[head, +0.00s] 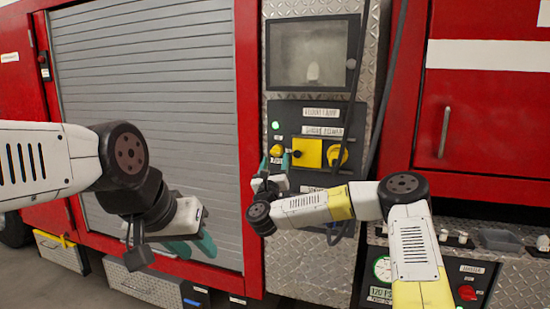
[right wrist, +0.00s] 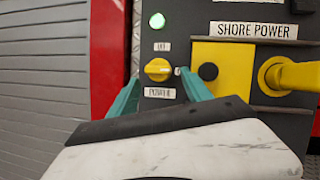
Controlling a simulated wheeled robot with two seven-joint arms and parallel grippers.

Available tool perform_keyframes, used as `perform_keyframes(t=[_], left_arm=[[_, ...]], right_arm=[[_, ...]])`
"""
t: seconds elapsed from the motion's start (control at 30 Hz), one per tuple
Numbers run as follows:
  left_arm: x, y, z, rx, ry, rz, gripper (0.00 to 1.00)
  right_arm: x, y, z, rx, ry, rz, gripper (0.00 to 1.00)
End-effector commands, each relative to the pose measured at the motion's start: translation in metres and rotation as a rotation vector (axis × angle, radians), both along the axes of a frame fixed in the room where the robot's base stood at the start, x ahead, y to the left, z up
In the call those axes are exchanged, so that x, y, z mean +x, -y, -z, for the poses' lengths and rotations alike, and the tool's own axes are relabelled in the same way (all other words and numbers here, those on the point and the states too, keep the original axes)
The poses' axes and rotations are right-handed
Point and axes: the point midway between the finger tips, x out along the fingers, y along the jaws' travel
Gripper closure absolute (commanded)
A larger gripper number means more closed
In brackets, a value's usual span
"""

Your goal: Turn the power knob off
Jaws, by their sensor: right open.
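The power knob is a small round yellow knob (right wrist: 158,69) on a dark panel, with a label reading POWER below it. It also shows in the head view (head: 276,151). A green light (right wrist: 162,46) glows above it. My right gripper (right wrist: 158,80) is open, its teal fingertips on either side of the knob in the right wrist view. I cannot tell whether they touch it. In the head view my right gripper (head: 275,163) is at the panel. My left gripper (head: 196,248) is low before the grey shutter, its teal fingers apart and empty.
A yellow shore power cover (right wrist: 222,62) and a larger yellow fitting (right wrist: 290,75) sit right of the knob. Black cables (head: 357,95) hang down the panel's right side. A grey roller shutter (head: 150,80) and red body panels flank it. A gauge (head: 382,268) sits lower right.

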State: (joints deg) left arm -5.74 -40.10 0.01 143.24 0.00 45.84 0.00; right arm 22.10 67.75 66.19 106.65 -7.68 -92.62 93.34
Motion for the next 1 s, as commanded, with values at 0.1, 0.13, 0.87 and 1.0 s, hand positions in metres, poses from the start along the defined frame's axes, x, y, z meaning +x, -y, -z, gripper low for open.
perform_keyframes(t=[0.1, 0.13, 0.87, 1.0], left_arm=[[0.0, 0.0, 0.0, 0.0, 0.0, 0.0, 0.64], [0.0, 0.0, 0.0, 0.0, 0.0, 0.0, 0.64], [0.0, 0.0, 0.0, 0.0, 0.0, 0.0, 0.64], [0.0, 0.0, 0.0, 0.0, 0.0, 0.0, 0.64]], right_arm=[[0.016, 0.003, -0.007, 0.0, 0.002, 0.002, 0.43], [0.018, 0.003, -0.008, 0.0, 0.001, 0.001, 0.43], [0.029, 0.004, -0.012, -0.002, -0.001, 0.0, 1.0], [0.029, 0.005, -0.012, -0.009, -0.001, 0.0, 1.0]])
